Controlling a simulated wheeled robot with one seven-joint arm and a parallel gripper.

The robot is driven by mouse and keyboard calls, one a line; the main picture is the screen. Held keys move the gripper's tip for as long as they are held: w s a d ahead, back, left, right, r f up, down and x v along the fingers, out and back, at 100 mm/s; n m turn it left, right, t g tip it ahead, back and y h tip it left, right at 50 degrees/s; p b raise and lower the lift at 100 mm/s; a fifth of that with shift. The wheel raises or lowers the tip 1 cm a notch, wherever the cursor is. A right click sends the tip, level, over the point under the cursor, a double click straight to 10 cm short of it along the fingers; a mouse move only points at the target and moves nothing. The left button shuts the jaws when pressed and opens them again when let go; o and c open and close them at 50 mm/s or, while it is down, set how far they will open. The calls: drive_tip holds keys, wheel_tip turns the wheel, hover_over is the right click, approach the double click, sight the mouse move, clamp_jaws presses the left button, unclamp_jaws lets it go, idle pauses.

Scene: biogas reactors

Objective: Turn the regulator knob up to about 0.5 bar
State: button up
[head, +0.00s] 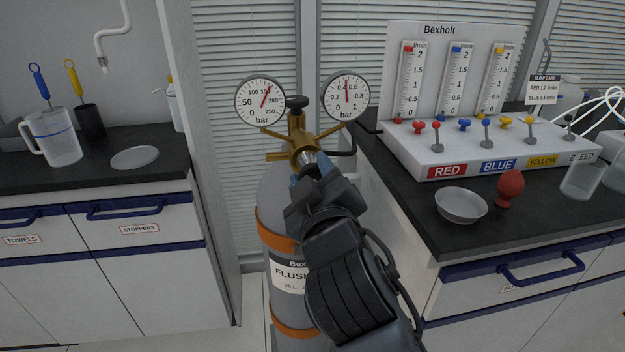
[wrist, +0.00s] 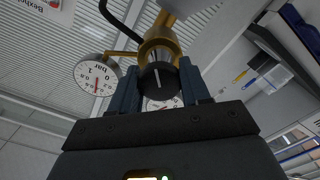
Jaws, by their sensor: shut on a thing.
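The regulator is a brass body (head: 304,150) on top of the grey gas cylinder (head: 275,205). My gripper (head: 308,168) is at its front, and its blue fingers are shut on the black regulator knob (wrist: 158,76), one on each side. The knob carries a white mark line. The head view has the knob mostly hidden behind my gripper. The right gauge (head: 346,97), marked 0 to 1 bar, has its red needle almost straight up, between 0.4 and 0.6, near 0.5. It also shows upside down in the wrist view (wrist: 97,73).
The left gauge (head: 261,101) has its needle past 150 bar. A black top knob (head: 297,103) stands between the gauges. The right counter holds a flowmeter panel (head: 440,75), a dish (head: 461,206) and a red bulb (head: 510,187). A left counter (head: 95,165) holds a jug (head: 55,138).

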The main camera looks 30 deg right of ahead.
drive_tip(key=shift+d+f, duration=0.1)
idle(0.4)
drive_tip(key=o, duration=1)
drive_tip(key=shift+c, duration=0.2)
drive_tip(key=shift+s, duration=0.1)
drive_tip(key=v, duration=0.7)
drive_tip(key=shift+s+a+b, duration=0.2)
drive_tip(key=shift+s+b, duration=0.05)
drive_tip(key=shift+b, duration=0.1)
